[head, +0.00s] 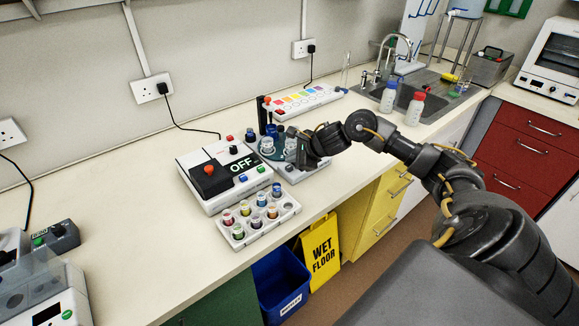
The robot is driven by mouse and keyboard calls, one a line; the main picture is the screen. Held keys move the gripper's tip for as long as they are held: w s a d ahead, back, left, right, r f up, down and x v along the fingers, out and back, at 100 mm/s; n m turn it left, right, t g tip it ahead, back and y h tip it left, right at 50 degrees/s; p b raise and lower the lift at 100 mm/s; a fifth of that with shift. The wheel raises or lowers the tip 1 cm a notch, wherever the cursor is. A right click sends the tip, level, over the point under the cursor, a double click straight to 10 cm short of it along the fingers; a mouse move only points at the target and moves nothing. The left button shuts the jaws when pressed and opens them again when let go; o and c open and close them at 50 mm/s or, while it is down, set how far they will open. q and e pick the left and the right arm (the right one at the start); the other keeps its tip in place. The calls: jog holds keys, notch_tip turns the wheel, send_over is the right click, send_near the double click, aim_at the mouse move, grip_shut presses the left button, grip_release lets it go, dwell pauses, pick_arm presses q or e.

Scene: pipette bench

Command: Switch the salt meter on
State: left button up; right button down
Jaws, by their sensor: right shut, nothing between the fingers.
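A white box-shaped meter (213,195) sits on the bench left of centre. Its black display (243,163) reads OFF. A red knob (208,170) stands on its black top block, with a red, a black and a blue knob or button along the back and side edges. I see no label naming it the salt meter. My right gripper (293,148) is shut and empty, right of the meter and apart from it. My left gripper is out of view.
A grey rack (256,232) of several colour-capped vials stands in front of the meter. A colour-striped white device (302,100), two bottles (388,97) and a sink (415,92) lie farther back.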

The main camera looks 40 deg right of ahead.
jog(key=shift+r, duration=0.15)
notch_tip(320, 180, up, 6)
jog(key=p, duration=0.3)
jog(key=shift+s+d, duration=0.1)
dwell(0.5)
